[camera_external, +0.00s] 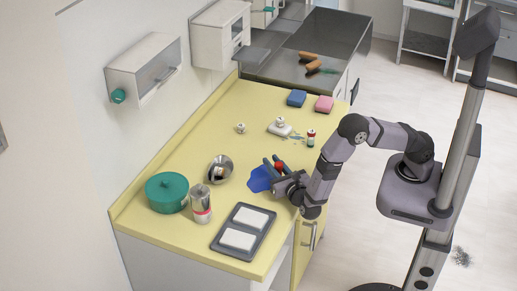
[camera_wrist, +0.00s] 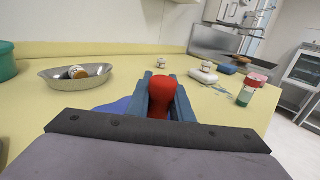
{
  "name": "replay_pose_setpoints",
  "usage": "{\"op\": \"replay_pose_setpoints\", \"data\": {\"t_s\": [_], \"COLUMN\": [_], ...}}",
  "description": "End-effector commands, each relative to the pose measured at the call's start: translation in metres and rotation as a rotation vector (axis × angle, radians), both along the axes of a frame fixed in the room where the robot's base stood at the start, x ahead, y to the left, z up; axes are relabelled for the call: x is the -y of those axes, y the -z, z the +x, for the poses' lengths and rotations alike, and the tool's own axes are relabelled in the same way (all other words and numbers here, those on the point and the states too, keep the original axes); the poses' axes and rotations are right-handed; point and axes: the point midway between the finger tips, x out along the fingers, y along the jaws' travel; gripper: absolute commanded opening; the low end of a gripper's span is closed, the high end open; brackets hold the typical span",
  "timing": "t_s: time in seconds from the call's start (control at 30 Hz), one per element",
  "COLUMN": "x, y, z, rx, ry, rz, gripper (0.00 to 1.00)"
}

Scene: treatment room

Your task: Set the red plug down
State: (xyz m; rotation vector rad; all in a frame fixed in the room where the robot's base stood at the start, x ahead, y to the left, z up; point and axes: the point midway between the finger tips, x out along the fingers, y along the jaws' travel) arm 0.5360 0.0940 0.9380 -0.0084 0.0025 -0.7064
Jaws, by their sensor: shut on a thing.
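The red plug (camera_wrist: 162,92) stands between the fingers of my gripper (camera_wrist: 163,100) in the wrist view, its rounded top upward. My gripper is shut on it. In the external view the red plug (camera_external: 280,166) shows as a small red spot between the fingers of my gripper (camera_external: 274,167), low over the yellow counter (camera_external: 180,152). The plug's lower end is hidden, so I cannot tell whether it touches the counter. A blue flat piece (camera_external: 258,180) lies beside and partly under the gripper.
Left of the gripper are a metal bowl (camera_external: 221,170) holding a small bottle, a green pot (camera_external: 166,193) and a canister (camera_external: 200,205). A dark tray (camera_external: 243,231) with white pads lies at the front. The counter's middle is mostly clear.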

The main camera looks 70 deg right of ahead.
Motion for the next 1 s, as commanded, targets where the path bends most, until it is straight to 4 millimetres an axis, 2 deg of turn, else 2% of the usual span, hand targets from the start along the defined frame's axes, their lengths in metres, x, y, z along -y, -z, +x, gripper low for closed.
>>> {"op": "replay_pose_setpoints", "data": {"t_s": [0.27, 0.3, 0.37, 0.4, 0.8, 1.0], "x": [0.0, 0.0, 0.0, 0.0, 0.0, -0.016], "y": [0.004, 0.004, 0.003, 0.003, -0.002, 0.002], "z": [0.0, 0.0, 0.0, 0.0, 0.0, -0.017], "rx": [0.0, 0.0, 0.0, 0.0, 0.0, 0.001], "ry": [0.0, 0.0, 0.0, 0.0, 0.0, -0.003], "rz": [0.0, 0.0, 0.0, 0.0, 0.0, -0.001], "gripper": [0.0, 0.22, 0.36, 0.39, 0.39, 0.39]}}
